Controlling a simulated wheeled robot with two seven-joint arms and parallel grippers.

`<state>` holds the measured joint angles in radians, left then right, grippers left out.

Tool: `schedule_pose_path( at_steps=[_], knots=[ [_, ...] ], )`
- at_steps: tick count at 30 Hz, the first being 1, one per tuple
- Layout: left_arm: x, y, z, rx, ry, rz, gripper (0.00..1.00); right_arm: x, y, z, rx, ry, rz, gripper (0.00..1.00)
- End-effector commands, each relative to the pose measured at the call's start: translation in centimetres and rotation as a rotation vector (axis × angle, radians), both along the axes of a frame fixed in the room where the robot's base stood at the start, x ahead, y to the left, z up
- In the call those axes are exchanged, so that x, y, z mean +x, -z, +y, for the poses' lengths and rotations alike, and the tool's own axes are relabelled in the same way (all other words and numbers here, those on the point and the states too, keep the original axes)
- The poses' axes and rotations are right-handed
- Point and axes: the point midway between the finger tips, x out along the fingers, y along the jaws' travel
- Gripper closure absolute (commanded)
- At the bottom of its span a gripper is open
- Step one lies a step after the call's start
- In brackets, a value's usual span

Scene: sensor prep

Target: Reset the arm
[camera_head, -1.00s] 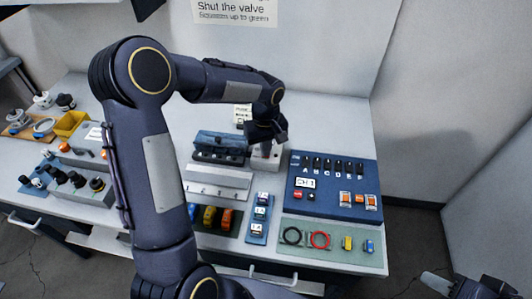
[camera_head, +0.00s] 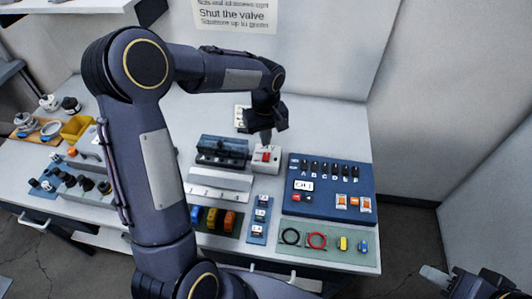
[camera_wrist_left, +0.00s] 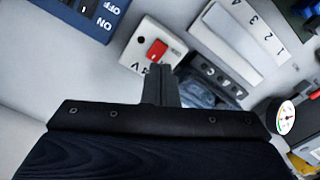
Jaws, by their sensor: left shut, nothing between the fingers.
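My left gripper (camera_head: 266,137) is shut and empty. It hangs above the back of the bench, just over a small white box with a red switch (camera_head: 266,158). In the left wrist view the shut fingers (camera_wrist_left: 160,85) point toward the white box, whose red rocker (camera_wrist_left: 157,50) shows just past the fingertips. I cannot tell whether they touch the box. My left arm bends high across the head view. My right gripper (camera_head: 434,275) shows only in part at the lower right corner, away from the bench; its jaw state is unclear.
A blue panel (camera_head: 315,206) with switches stands right of the box. A dark clear-lidded case (camera_head: 222,148) and a numbered grey rack (camera_head: 218,184) lie to its left. A green mat (camera_head: 338,257) holds rings and small parts. A yellow bin (camera_head: 76,127) stands far left.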

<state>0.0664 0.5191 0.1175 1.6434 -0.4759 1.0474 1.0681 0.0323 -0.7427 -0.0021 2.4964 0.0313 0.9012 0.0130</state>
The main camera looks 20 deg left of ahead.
Motion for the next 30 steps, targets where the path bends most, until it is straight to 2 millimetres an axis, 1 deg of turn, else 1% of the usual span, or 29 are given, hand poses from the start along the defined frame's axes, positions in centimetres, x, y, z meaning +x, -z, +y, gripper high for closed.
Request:
schedule_pose_path(
  at_steps=[1, 16, 18, 20, 23, 24, 26, 27, 29, 30],
  knots=[
    [0.0, -0.4, 0.0, 0.0, 0.0, 0.0, 1.0, 0.0, -0.3, 0.0, 0.0, 0.0, 0.0, 0.64],
    [0.0, -0.3, 0.0, -0.001, 0.001, -0.001, 1.0, 0.0, -0.2, 0.0, 0.0, 0.0, 0.0, 0.64],
    [-0.4, -0.8, 0.1, -0.004, 0.009, -0.007, 1.0, 0.0, -0.2, 0.0, 0.0, 0.0, 0.0, 0.64],
    [-1.0, -1.7, 0.3, -0.012, 0.025, -0.02, 1.0, 0.0, -0.2, 0.0, 0.0, 0.0, 0.0, 0.64],
    [-3.1, -4.0, 0.7, -0.034, 0.074, -0.059, 1.0, 0.0, -0.2, 0.0, 0.0, 0.0, 0.0, 0.64],
    [-4.3, -5.1, 0.8, -0.044, 0.102, -0.08, 1.0, 0.0, -0.2, 0.0, 0.0, 0.0, 0.0, 0.64],
    [-6.3, -6.7, 1.0, -0.064, 0.148, -0.115, 1.0, 0.0, -0.2, 0.0, 0.0, 0.0, 0.0, 0.64],
    [-7.7, -7.5, 1.0, -0.075, 0.18, -0.139, 1.0, 0.0, -0.2, 0.0, 0.0, 0.0, 0.0, 0.64],
    [-9.8, -8.7, 1.0, -0.093, 0.225, -0.177, 1.0, 0.0, -0.2, 0.0, 0.0, 0.0, 0.0, 0.64],
    [-11.2, -9.3, 0.9, -0.103, 0.257, -0.204, 1.0, 0.0, -0.2, 0.0, 0.0, 0.0, 0.0, 0.64]
  ],
)
